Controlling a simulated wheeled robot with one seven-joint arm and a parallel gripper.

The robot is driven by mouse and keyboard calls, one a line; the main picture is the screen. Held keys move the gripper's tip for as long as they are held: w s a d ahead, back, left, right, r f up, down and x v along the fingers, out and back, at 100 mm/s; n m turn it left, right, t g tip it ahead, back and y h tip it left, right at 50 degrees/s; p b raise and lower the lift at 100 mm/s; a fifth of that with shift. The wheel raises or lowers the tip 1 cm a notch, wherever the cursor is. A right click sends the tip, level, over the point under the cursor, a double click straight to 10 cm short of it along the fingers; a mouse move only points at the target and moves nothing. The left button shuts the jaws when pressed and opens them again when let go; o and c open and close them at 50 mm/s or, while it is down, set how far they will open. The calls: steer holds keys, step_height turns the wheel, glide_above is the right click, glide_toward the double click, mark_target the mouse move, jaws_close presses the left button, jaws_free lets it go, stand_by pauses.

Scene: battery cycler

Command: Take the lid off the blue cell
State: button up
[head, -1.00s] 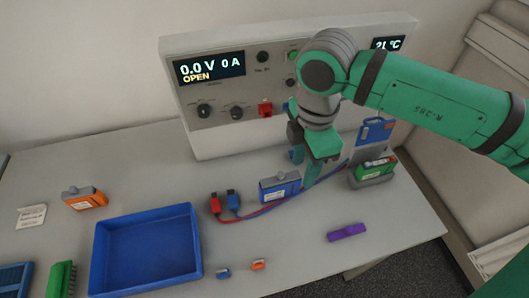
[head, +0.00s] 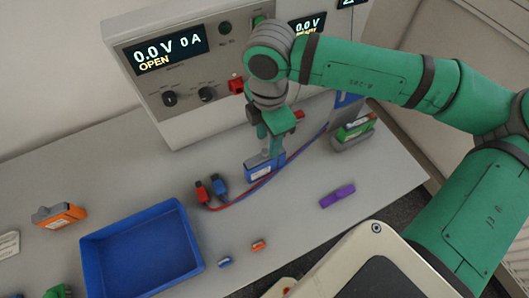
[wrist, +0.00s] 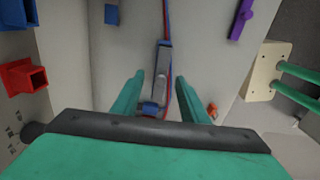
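The blue cell (head: 264,170) stands on the bench in front of the cycler, with a pale label on its front. Its grey lid (wrist: 163,58) shows from above in the wrist view; in the head view my gripper partly covers it. My gripper (head: 273,148) points down at the cell from above. In the wrist view my gripper (wrist: 160,78) has its two green fingers apart, one on each side of the cell, with visible gaps. I cannot tell exactly how far the fingertips are above the lid.
Red and blue clamps (head: 211,190) with cables lie left of the cell. A blue tray (head: 142,246) and an orange cell (head: 60,215) are further left. A green cell (head: 354,132) sits in a grey holder at right, and a purple piece (head: 337,196) lies in front. The cycler (head: 180,70) stands behind.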

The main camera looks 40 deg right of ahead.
mark_target(265, 154)
step_height(265, 154, down, 4)
steer(key=shift+s+a+f, duration=0.1)
steer(key=shift+c, duration=0.4)
steer(key=c, duration=0.5)
jaws_close()
steer(key=shift+s, duration=0.15)
steer(key=shift+r, duration=0.2)
